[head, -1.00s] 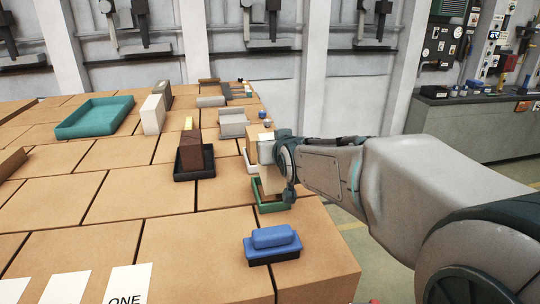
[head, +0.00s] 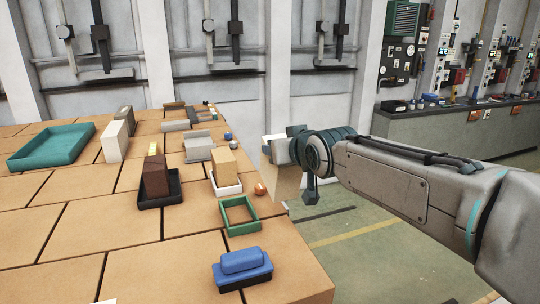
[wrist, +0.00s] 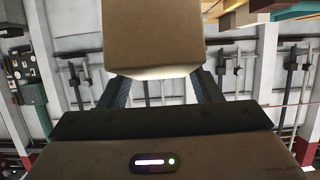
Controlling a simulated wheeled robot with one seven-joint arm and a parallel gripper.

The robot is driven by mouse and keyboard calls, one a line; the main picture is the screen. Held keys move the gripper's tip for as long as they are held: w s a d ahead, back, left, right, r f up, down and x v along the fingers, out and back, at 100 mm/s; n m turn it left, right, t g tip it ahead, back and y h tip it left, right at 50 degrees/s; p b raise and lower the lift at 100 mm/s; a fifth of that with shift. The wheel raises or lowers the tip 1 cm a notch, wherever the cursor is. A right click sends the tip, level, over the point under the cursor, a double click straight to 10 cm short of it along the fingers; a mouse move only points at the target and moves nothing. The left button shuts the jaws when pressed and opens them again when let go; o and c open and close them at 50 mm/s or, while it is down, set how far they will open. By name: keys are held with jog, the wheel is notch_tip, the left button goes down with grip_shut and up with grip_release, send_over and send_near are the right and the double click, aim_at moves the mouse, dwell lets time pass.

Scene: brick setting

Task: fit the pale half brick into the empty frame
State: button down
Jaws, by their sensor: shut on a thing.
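My gripper (head: 284,150) is shut on the pale half brick (head: 287,183), which hangs from it just beyond the right edge of the table. In the wrist view, the brick (wrist: 153,36) sits between the two fingers and looks tan, with a lighter lower face. The empty frame (head: 225,220) is a green rectangular rim on the table, to the left of and nearer than the gripper. Its inside shows bare table top. The brick is apart from the frame.
A white tray (head: 227,190) holding a tan brick (head: 225,161) stands just behind the frame. A small copper ball (head: 260,188) lies beside it. A blue block (head: 242,262) on a dark base is in front. A dark tray (head: 145,203) with a brown brick is to the left.

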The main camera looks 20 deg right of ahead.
jog(key=shift+d+r, duration=0.1)
jog(key=shift+r, duration=0.2)
jog(key=shift+w+r+p, duration=0.1)
jog(key=shift+r+p, duration=0.1)
jog(key=shift+p, duration=0.25)
jog(key=w+a+f+g+p, duration=0.2)
jog(key=w+a+g+p, duration=0.1)
jog(key=w+a+p, duration=0.5)
jog(key=shift+a+f+p, duration=0.2)
jog(key=shift+a+p, duration=0.6)
jog(key=shift+p, duration=0.2)
jog(key=shift+f, duration=0.1)
notch_tip(320, 180, down, 6)
jog(key=b, duration=0.6)
jog(key=shift+r+b, duration=0.2)
jog(key=shift+b, duration=0.6)
dwell(0.6)
